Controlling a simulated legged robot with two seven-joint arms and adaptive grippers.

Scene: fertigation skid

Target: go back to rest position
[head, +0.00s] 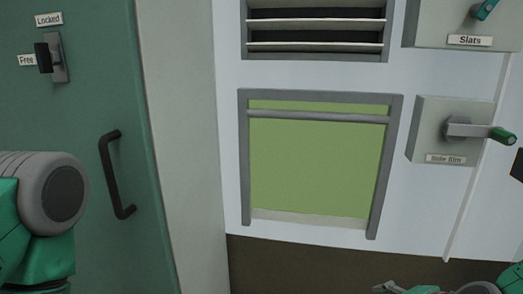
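My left arm shows at the left edge as a grey rounded joint and green links; its gripper is out of view. At the bottom right edge, green and grey parts of my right arm show, with what seems to be the top of my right gripper (402,287). It is cut off by the frame, so its fingers are hidden. Neither arm is seen touching anything.
A green door (95,100) with a dark handle (115,175) and a Locked/Free latch (52,57) is at left. A framed green film window (315,160), slatted vent (317,28), "Side film" crank (475,131) and "Slats" crank (484,9) are on the white wall.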

